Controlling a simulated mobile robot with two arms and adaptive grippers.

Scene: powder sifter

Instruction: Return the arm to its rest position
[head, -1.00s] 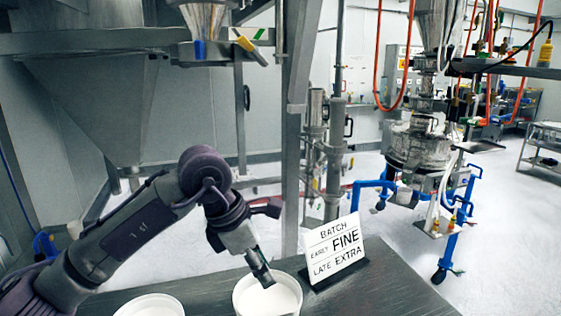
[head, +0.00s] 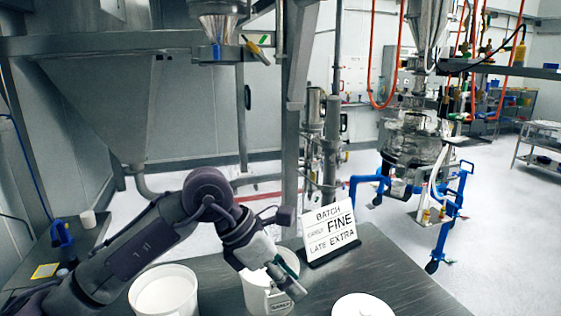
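My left arm comes in from the left. Its gripper (head: 290,282) hangs over the right side of the middle white container (head: 256,299), hiding part of its rim and mouth. I cannot tell whether it touches the container or how far apart its fingers are. I see no object clearly held in it. The middle container has a small label on its front. My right gripper is not in view.
White containers stand to the left (head: 165,292) and right (head: 362,306) on the dark table (head: 400,280). A sign (head: 330,228) reading BATCH, FINE, LATE EXTRA stands behind. A steel hopper (head: 95,110) and wheeled sifter (head: 412,145) stand beyond.

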